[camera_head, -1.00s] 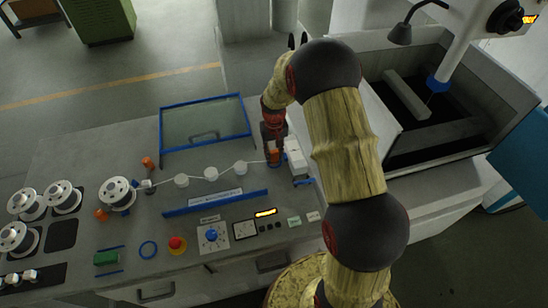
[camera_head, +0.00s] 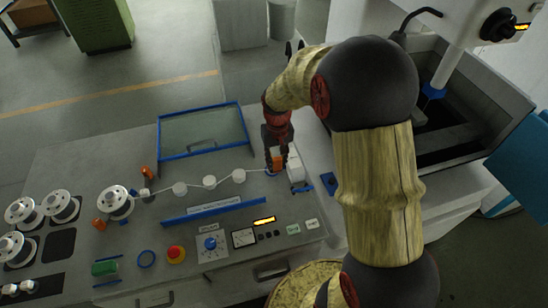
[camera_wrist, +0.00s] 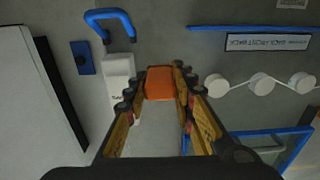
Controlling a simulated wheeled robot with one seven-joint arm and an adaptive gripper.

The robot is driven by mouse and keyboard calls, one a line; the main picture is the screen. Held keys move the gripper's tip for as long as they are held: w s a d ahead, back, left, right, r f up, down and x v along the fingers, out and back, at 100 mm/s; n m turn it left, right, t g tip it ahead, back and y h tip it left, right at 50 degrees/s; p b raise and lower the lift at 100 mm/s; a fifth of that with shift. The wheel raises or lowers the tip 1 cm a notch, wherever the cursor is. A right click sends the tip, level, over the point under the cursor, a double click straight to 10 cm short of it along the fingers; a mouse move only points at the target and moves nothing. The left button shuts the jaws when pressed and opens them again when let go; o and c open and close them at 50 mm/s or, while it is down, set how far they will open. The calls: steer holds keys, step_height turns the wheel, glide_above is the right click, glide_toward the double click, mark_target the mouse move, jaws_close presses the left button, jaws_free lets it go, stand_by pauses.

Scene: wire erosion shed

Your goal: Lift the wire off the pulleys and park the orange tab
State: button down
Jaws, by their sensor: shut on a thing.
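My gripper (camera_head: 278,160) is shut on the orange tab (camera_head: 277,155). In the wrist view the tab (camera_wrist: 160,82) sits between the two fingertips (camera_wrist: 159,92). The thin wire (camera_head: 258,171) runs from the tab area leftward along three white pulleys (camera_head: 239,176), (camera_head: 210,182), (camera_head: 180,189). In the wrist view the wire reaches the pulleys (camera_wrist: 262,84) at right. I cannot tell whether it rests in their grooves. A white block (camera_head: 295,168) with a blue handle (camera_wrist: 110,18) stands right beside the gripper. A small blue plate (camera_head: 330,183) with a dark hole lies right of it.
A blue rail (camera_head: 214,211) runs in front of the pulleys. A blue-framed glass panel (camera_head: 202,129) lies behind them. White spools (camera_head: 115,200) stand left. A red button (camera_head: 176,254) and a blue dial (camera_head: 210,243) are in front. A deep tank lies right, its wall (camera_head: 478,62) raised.

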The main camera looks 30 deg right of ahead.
steer(key=s+a+r, duration=0.2)
steer(key=s+r, duration=0.1)
steer(key=s, duration=0.3)
steer(key=w+a+p, duration=0.2)
steer(key=w+a, duration=0.9)
steer(key=w, duration=0.5)
steer(key=shift+a, duration=0.2)
steer(key=shift+s, duration=0.1)
steer(key=w+a+p, duration=0.1)
steer(key=w+a, duration=0.2)
steer(key=a, duration=0.8)
stand_by(0.5)
steer(key=shift+f, duration=0.1)
steer(key=w+a+p, duration=0.1)
steer(key=w+a, duration=0.1)
steer(key=a, duration=0.9)
steer(key=shift+w+a+p, duration=0.15)
steer(key=shift+a+p, duration=0.05)
steer(key=shift+p, duration=0.2)
